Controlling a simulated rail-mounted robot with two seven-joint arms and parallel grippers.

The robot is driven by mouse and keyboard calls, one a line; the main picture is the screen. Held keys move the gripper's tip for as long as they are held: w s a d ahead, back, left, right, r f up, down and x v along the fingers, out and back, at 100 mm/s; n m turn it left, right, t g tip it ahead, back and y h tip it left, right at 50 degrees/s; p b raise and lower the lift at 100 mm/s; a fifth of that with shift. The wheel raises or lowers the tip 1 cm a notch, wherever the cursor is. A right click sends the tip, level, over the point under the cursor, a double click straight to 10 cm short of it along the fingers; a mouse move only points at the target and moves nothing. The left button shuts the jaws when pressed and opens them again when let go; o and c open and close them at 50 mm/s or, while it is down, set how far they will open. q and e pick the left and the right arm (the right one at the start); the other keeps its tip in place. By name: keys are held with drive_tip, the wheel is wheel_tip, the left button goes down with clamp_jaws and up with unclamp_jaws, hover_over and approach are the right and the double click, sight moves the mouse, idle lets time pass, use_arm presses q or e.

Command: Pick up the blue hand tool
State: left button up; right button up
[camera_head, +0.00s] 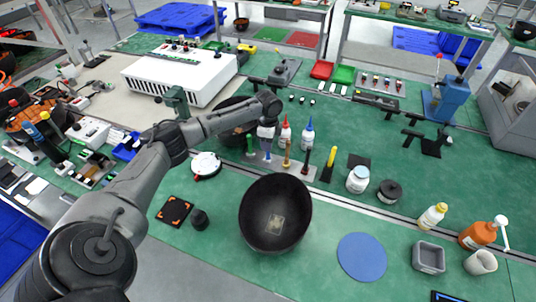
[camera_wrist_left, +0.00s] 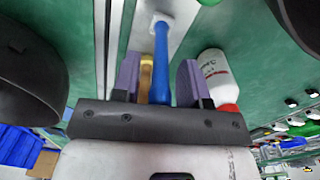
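The blue hand tool (camera_head: 268,156) stands upright in a light grey holder plate (camera_head: 276,170), in a row with other tools. In the left wrist view the blue tool (camera_wrist_left: 162,70) runs between the two purple fingers of my left gripper (camera_wrist_left: 158,80). The fingers are apart, with gaps beside the tool. A brass-coloured tool (camera_wrist_left: 146,75) also shows between the left finger and the blue tool; its depth is unclear. In the head view my left gripper (camera_head: 267,136) points down over the blue tool and covers its upper part. My right gripper is not in view.
A green-handled tool (camera_head: 250,146), a brass tool (camera_head: 286,153) and a dark tool (camera_head: 305,161) stand close by. A red-tipped bottle (camera_head: 284,134) and a blue-tipped bottle (camera_head: 308,134) are behind. A black bowl (camera_head: 262,225) stands in front.

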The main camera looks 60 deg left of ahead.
use_arm(q)
clamp_jaws()
